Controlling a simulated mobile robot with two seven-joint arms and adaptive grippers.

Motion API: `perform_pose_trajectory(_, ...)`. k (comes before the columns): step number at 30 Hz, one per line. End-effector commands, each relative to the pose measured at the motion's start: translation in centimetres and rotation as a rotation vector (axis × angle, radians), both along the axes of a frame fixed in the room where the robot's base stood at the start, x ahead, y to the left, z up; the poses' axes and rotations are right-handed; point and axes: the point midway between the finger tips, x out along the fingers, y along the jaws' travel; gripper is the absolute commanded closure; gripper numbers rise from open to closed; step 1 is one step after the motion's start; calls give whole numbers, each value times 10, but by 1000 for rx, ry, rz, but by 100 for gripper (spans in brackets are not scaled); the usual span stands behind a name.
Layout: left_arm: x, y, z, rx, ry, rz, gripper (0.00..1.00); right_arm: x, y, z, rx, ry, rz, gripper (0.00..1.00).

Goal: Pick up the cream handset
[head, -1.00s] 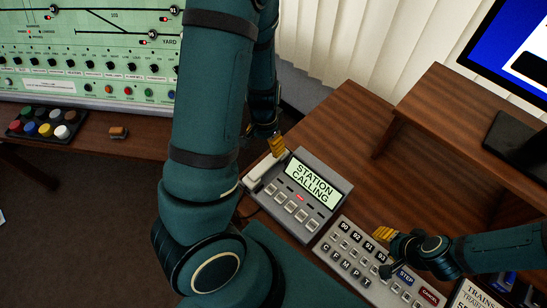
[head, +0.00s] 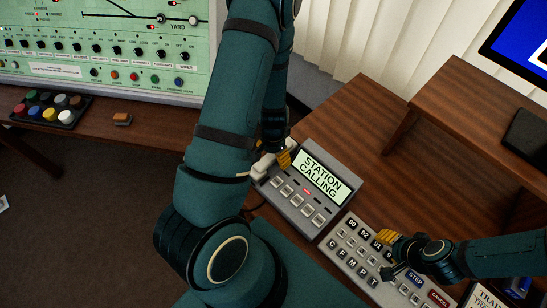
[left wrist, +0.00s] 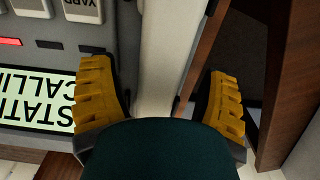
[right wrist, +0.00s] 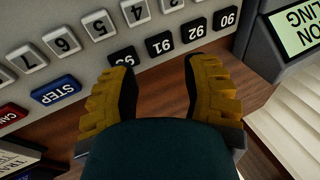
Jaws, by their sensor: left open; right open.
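The cream handset (head: 262,166) lies on the left side of the grey phone unit, whose lit screen (head: 321,179) reads "STATION CALLING". My arm hides part of the handset in the head view. In the left wrist view the handset (left wrist: 163,60) runs between the yellow fingers of my left gripper (left wrist: 160,100), which is open with one finger on each side of it. The left gripper (head: 284,158) also shows at the phone in the head view.
The keypad (head: 352,250) stands right of the phone on the wooden desk (head: 365,135). A raised shelf (head: 455,125) with a monitor is at the right. A green control panel (head: 95,45) and a tray of coloured buttons (head: 50,108) are at the left.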

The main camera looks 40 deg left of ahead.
Motion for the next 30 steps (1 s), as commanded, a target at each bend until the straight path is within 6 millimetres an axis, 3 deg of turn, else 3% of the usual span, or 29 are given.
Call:
perform_pose_trajectory(8, 0, 0, -2, 0, -1, 0, 27, 0, 0, 0, 0, 1, 1, 53)
perform_pose_trajectory(14, 0, 0, -2, 0, -1, 0, 97, 0, 0, 0, 0, 1, 0, 53)
perform_pose_trajectory(15, 0, 0, -2, 0, 0, 0, 100, 0, 0, 0, 0, 1, 1, 53)
perform_pose_trajectory(26, 0, 0, -1, 0, 0, 0, 100, 0, 0, 0, 0, 0, 0, 53)
perform_pose_trajectory(30, 1, -1, 12, 1, -3, -2, 100, 1, 0, 4, 0, -2, -1, 53)
